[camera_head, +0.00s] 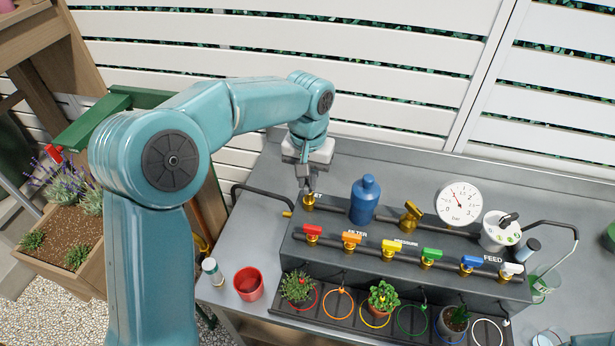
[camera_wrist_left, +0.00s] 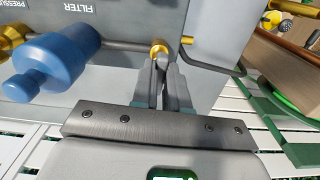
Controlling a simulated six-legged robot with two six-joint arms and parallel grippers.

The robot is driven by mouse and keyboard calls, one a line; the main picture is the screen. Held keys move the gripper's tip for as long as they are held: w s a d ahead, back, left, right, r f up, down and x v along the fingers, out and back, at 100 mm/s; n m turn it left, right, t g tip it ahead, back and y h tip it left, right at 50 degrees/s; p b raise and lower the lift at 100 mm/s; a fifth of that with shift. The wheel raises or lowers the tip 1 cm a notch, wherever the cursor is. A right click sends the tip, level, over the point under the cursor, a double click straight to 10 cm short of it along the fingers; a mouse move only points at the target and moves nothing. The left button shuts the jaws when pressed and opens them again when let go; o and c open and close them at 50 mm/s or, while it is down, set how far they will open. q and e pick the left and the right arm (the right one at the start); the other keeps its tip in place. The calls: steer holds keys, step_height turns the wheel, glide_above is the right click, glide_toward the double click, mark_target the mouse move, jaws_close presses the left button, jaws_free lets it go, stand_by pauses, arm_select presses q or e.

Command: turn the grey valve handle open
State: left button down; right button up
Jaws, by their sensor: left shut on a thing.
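My left gripper (camera_head: 309,184) points down at the brass valve (camera_head: 308,203) at the left end of the rear pipe on the grey panel. In the left wrist view, the fingertips of my left gripper (camera_wrist_left: 163,66) are close together on the grey valve handle (camera_wrist_left: 161,60), just in front of the brass body. The fingers cover most of the handle, so its exact angle is hard to tell. My right gripper is not in view.
A blue filter bottle (camera_head: 364,200) stands right of the valve, then a brass fitting (camera_head: 410,216) and a round gauge (camera_head: 459,204). Several coloured valves line the panel front. A red cup (camera_head: 249,284) and small potted plants stand in front. The bench behind the pipe is clear.

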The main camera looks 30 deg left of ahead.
arm_select(q)
steer(key=shift+w+r+n, duration=0.15)
steer(key=shift+r+n, duration=0.05)
steer(key=shift+n, duration=0.3)
steer(key=c, duration=1.1)
jaws_free()
steer(key=shift+f, duration=0.1)
steer(key=shift+c, duration=0.2)
step_height(320, 180, up, 16)
steer(key=p, duration=0.1)
steer(key=shift+p, duration=0.3)
